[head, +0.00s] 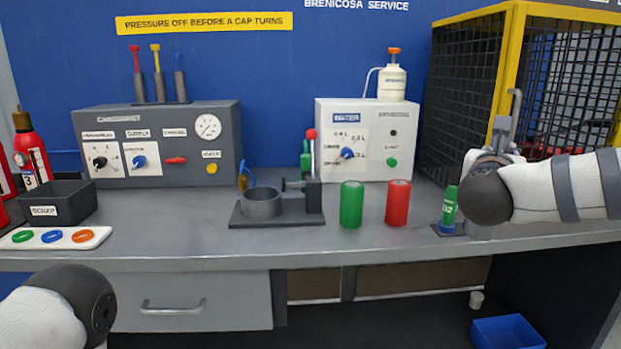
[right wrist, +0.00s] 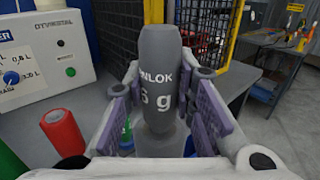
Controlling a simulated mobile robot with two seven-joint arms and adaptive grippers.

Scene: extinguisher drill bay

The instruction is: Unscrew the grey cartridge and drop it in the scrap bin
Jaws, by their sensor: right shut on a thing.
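A grey cartridge (right wrist: 162,85) with white lettering ending in "g" fills the middle of the right wrist view. In the head view my right gripper (head: 503,135) is above the bench at the right, in front of the cage; the cartridge is hard to make out there. The lower end of the cartridge is partly hidden by the gripper. The black scrap bin (head: 72,207) stands at the bench's left end, far from this gripper. Only part of my left arm shows at lower left; its gripper is out of view.
A green-and-blue cylinder (head: 449,207) stands on a small base below my right gripper. Red (head: 398,203) and green (head: 351,205) cylinders stand beside the dark fixture (head: 262,203) mid-bench. The black mesh cage (head: 475,75) is close behind the right gripper.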

